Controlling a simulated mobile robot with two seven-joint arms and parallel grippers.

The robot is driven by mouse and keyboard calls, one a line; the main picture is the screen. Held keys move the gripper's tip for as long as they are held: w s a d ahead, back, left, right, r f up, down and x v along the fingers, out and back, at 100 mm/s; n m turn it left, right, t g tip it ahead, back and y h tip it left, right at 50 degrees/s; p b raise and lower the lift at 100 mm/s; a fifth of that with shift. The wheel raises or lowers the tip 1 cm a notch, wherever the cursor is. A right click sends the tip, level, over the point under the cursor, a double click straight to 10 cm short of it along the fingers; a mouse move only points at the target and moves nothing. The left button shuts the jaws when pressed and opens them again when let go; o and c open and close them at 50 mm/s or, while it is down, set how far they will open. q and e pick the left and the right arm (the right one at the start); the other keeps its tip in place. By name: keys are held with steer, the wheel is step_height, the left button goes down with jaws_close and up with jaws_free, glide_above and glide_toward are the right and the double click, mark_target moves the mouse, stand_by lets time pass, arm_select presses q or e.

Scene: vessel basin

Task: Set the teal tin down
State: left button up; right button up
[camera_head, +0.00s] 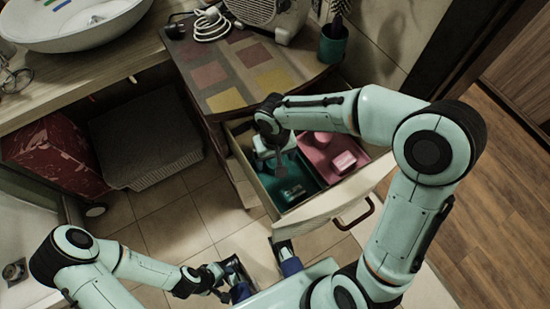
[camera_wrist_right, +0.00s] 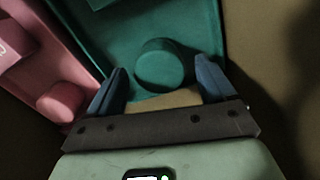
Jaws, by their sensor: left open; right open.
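The teal tin (camera_wrist_right: 163,65) is a round, flat-topped piece in the right wrist view. It rests in the teal tray (camera_wrist_right: 108,28), between the spread blue fingers of my right gripper (camera_wrist_right: 161,80). The gripper is open, with a gap showing on each side of the tin. In the head view my right arm reaches down into the open drawer, over the teal tray (camera_head: 308,177); the tin is hard to make out there. My left gripper (camera_head: 264,268) is open and empty, low in front of the drawer.
A pink tray (camera_head: 318,150) with pink items (camera_head: 344,162) sits beside the teal tray. The drawer front (camera_head: 325,208) has a dark handle. The cabinet top (camera_head: 240,72) above carries a cable, a beige device and a plant pot (camera_head: 332,44). A basin (camera_head: 75,22) stands left.

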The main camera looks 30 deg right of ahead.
mark_target(275, 160)
step_height(275, 160, up, 10)
steer(key=p, duration=0.1)
steer(key=shift+r+p, duration=0.15)
steer(key=shift+p, duration=0.2)
